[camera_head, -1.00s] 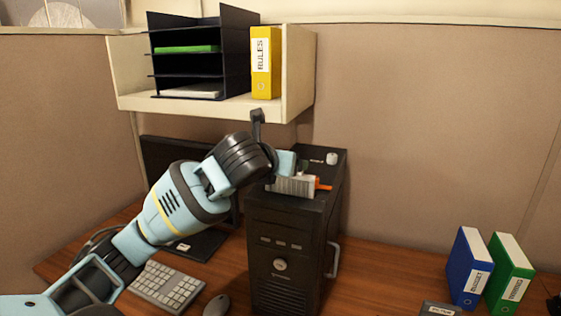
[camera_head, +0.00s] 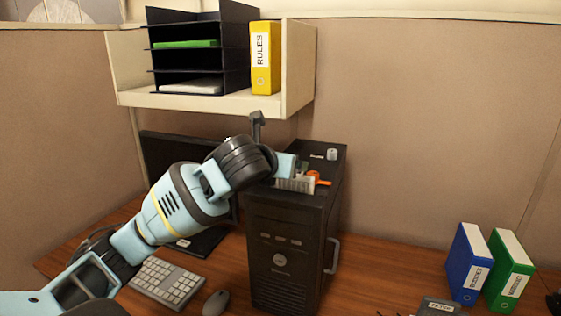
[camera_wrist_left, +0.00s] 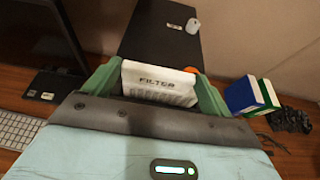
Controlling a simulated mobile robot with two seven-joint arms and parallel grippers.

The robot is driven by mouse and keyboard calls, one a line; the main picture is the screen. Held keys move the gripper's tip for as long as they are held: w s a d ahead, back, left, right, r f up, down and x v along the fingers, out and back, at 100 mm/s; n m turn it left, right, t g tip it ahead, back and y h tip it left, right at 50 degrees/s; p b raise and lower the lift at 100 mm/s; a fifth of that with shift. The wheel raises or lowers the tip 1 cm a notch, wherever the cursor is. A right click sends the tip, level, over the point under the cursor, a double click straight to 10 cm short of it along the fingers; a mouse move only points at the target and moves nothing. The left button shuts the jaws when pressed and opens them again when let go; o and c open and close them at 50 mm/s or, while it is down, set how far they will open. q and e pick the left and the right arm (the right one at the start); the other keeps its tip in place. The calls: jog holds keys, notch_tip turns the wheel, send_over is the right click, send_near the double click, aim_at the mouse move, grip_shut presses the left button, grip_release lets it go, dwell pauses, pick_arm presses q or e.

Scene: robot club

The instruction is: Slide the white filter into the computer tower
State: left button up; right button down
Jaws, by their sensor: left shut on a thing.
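The black computer tower (camera_head: 285,247) stands upright on the desk; its top also shows in the left wrist view (camera_wrist_left: 158,35). My left gripper (camera_head: 298,180) is over the tower's top. In the left wrist view its two green fingers (camera_wrist_left: 158,85) are shut on the white filter (camera_wrist_left: 157,80), marked FILTER, one at each side. In the head view the filter (camera_head: 296,185) is upright at the tower's top, its lower part hidden in or behind the top edge. An orange part (camera_head: 318,178) shows beside it. My right gripper is not in view.
A shelf (camera_head: 215,103) with a black tray rack (camera_head: 200,50) and a yellow binder (camera_head: 265,58) hangs above. A monitor, keyboard (camera_head: 167,283) and mouse (camera_head: 216,303) are left of the tower.

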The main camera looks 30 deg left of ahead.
pick_arm(q)
jog(key=shift+f, duration=1)
dwell(1.0)
jog(key=o, duration=1.1)
jog(key=shift+r, duration=0.1)
notch_tip(320, 180, up, 7)
dwell(0.6)
jog(key=shift+f, duration=0.2)
dwell(0.6)
